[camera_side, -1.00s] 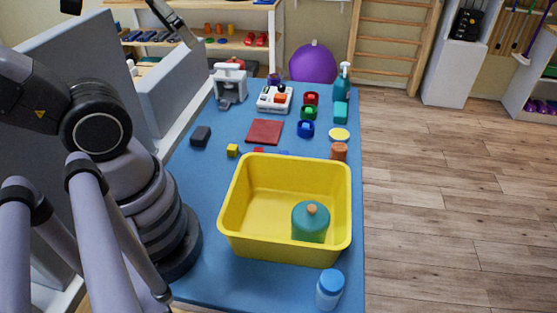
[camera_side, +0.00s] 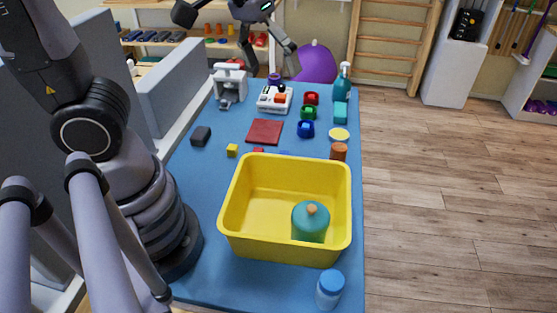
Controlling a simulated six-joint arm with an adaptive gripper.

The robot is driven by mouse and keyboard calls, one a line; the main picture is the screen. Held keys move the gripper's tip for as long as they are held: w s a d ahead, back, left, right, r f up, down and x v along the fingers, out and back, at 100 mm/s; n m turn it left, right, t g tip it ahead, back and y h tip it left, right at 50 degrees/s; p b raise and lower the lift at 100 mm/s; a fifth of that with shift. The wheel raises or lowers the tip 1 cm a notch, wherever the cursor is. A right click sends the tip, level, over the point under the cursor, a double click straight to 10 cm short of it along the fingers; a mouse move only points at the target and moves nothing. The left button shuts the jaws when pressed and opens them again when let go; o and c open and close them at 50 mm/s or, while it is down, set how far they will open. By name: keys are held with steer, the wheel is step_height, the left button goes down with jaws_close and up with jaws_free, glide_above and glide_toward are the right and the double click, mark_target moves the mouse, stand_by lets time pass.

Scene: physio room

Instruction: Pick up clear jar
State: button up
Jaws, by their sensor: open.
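A pale, see-through jar with a blue lid (camera_side: 329,290) stands upright at the near right edge of the blue table, just in front of the yellow bin. My gripper (camera_side: 270,68) is at the top of the view, over the far end of the table, fingers spread and pointing down. Nothing shows between them. It is far from the jar and well above the table. A teal jar with a cork-coloured knob (camera_side: 311,222) stands inside the yellow bin (camera_side: 240,235).
On the blue table (camera_side: 195,185), a white device (camera_side: 275,98), coloured cups (camera_side: 306,129), a red pad (camera_side: 265,132), a dark block (camera_side: 201,136) and a teal pump bottle (camera_side: 343,82) stand beyond the bin. A purple ball (camera_side: 318,63) is behind the table.

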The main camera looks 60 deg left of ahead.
steer(key=w+d+f+n+g, duration=0.1)
steer(key=w+d+f+g, duration=0.1)
steer(key=d+f, duration=0.6)
steer(key=n+g+y, duration=0.1)
steer(key=n, duration=0.2)
glide_above(331, 282)
step_height(331, 282, down, 12)
step_height(331, 282, down, 8)
steer(key=shift+r, duration=0.1)
steer(key=shift+w+f, duration=0.15)
steer(key=shift+f, duration=1.35)
steer(key=shift+w+f, duration=0.1)
steer(key=shift+f, duration=1.4)
steer(key=c, duration=1.2)
